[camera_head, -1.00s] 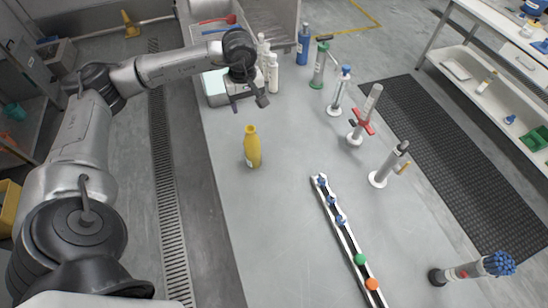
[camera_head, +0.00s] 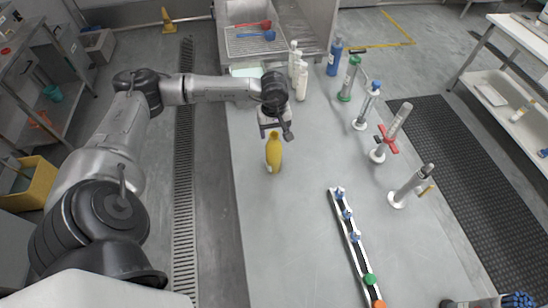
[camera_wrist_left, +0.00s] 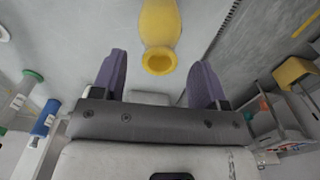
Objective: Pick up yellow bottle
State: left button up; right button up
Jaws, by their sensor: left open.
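The yellow bottle (camera_head: 274,153) stands upright on the grey table, near its left edge in the head view. My left gripper (camera_head: 276,131) is just above and behind the bottle's top in the head view. In the left wrist view the bottle (camera_wrist_left: 160,28) shows at the top centre, with its yellow mouth facing the camera. The open left gripper's purple fingers (camera_wrist_left: 160,82) are apart, one on each side of the line to the bottle's mouth, with nothing held between them. My right gripper is in neither view.
White bottles (camera_head: 301,80) and a blue bottle (camera_head: 334,57) stand behind. Several dispensers on stands, such as a red-handled one (camera_head: 385,142), stand to the right. A rail with blue, green and orange caps (camera_head: 357,245) lies in front. A sink (camera_head: 278,38) is at the back.

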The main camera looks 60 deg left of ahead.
aim_at(274, 153)
pick_arm(q)
notch_tip(274, 153, down, 4)
jog(key=shift+r, duration=0.3)
grip_shut()
dwell(0.4)
